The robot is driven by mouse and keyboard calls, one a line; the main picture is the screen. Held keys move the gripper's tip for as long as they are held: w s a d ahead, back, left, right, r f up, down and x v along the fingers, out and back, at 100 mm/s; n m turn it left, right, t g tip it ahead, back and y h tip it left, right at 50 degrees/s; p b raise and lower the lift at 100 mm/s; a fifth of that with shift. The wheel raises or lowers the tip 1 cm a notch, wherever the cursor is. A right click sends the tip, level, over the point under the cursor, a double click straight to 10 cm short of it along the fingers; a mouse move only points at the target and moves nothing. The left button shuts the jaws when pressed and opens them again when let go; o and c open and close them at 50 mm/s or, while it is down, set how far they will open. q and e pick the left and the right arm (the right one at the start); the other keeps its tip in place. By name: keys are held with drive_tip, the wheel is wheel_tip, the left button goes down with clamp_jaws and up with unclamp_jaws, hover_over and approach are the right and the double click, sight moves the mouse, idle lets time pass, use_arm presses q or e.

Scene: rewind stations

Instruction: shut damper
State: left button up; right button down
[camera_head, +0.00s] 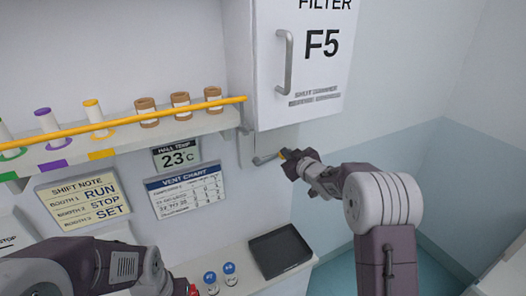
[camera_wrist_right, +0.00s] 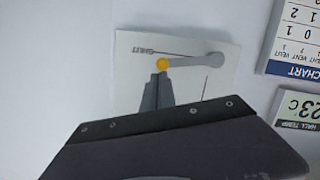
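The damper lever (camera_head: 265,159) is a grey arm with a yellow knob on a white plate, on the wall under the filter cabinet. In the right wrist view the lever (camera_wrist_right: 190,62) runs from its round pivot on the right to the yellow knob (camera_wrist_right: 162,64), lying nearly level beside small upside-down lettering. My right gripper (camera_head: 289,162) is at the knob end. Its fingers (camera_wrist_right: 159,85) look closed together, tips right at the knob's lower edge; whether they touch it is unclear.
The white filter cabinet (camera_head: 305,65) with a grey handle hangs just above the lever. A shelf (camera_head: 110,140) with spools and a yellow bar (camera_head: 130,122) is at left. Below are a vent chart (camera_head: 186,190) and a counter with a dark tray (camera_head: 280,251) and blue-topped items (camera_head: 210,277).

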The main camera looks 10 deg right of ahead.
use_arm(q)
drive_tip(key=shift+s+a+f+b, duration=0.1)
drive_tip(key=shift+a+f+b, duration=0.1)
drive_tip(key=shift+f+b, duration=0.6)
use_arm(e)
drive_tip(key=shift+d+f, duration=0.2)
drive_tip(key=shift+f, duration=0.85)
use_arm(q)
drive_tip(key=shift+f, duration=0.1)
